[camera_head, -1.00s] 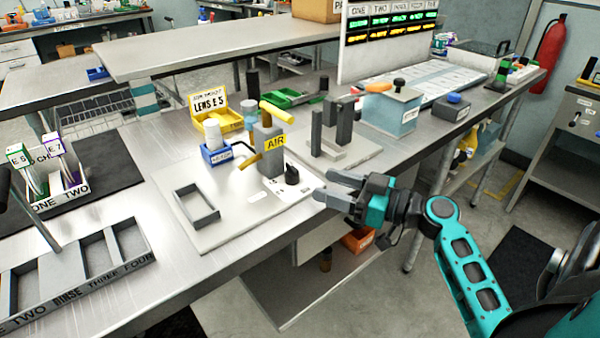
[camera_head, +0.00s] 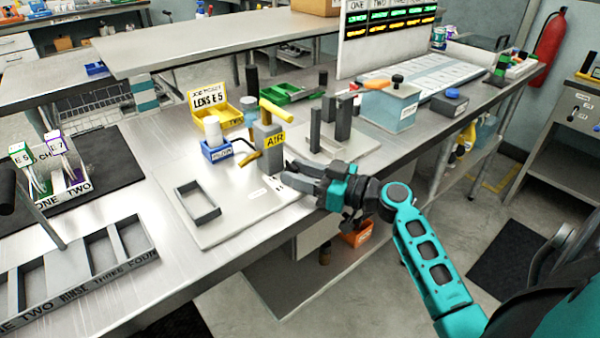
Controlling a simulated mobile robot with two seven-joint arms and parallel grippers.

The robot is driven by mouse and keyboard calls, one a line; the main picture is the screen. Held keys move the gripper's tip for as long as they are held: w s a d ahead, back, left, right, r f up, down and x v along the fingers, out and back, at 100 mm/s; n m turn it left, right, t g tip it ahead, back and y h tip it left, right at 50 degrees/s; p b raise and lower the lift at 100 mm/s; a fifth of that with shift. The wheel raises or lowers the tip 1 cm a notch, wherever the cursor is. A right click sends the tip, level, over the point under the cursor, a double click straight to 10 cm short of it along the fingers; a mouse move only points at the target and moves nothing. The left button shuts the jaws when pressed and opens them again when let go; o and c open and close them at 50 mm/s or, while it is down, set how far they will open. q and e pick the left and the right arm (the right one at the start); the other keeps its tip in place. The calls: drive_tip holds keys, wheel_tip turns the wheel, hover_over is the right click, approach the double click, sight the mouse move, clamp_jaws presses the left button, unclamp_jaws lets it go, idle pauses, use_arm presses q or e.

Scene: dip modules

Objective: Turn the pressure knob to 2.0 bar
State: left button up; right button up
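The grey air regulator block (camera_head: 268,138) with the yellow "AIR" label and a yellow handle stands on a pale base plate (camera_head: 232,220). The black pressure knob at its right foot is now hidden by my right gripper. My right gripper (camera_head: 287,173) reaches in from the right, low over the plate's right edge, its fingertips at the knob's place. Its two fingers look apart. I cannot tell whether they touch the knob, and the dial reading is not legible. My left gripper is not in view.
A grey rectangular frame (camera_head: 180,205) lies on the plate. A blue bin with a white bottle (camera_head: 213,132) stands left of the block. A fixture with dark upright posts (camera_head: 343,118) stands close behind my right gripper. The bench front is clear.

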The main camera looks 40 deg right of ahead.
drive_tip(key=c, duration=0.6)
drive_tip(key=shift+c, duration=0.2)
drive_tip(key=shift+a+h, duration=0.1)
drive_tip(key=shift+h, duration=0.2)
drive_tip(key=shift+s+a+m+t+h, duration=0.1)
drive_tip(key=shift+m+t+h, duration=0.4)
drive_tip(key=shift+m+h, duration=0.35)
drive_tip(key=shift+a+m+t+h, duration=0.15)
drive_tip(key=shift+m+t+h, duration=0.15)
drive_tip(key=shift+m+h, duration=0.55)
drive_tip(key=m+h+p, duration=0.1)
drive_tip(key=h, duration=0.1)
drive_tip(key=m+h+p, duration=0.1)
drive_tip(key=h, duration=0.1)
drive_tip(key=shift+a+r+t+p, duration=0.2)
drive_tip(key=shift+t+p, duration=0.1)
drive_tip(key=shift+p, duration=0.1)
drive_tip(key=shift+f+m+h+p, duration=0.2)
drive_tip(key=shift+m+h+p, duration=0.6)
drive_tip(key=shift+h, duration=0.4)
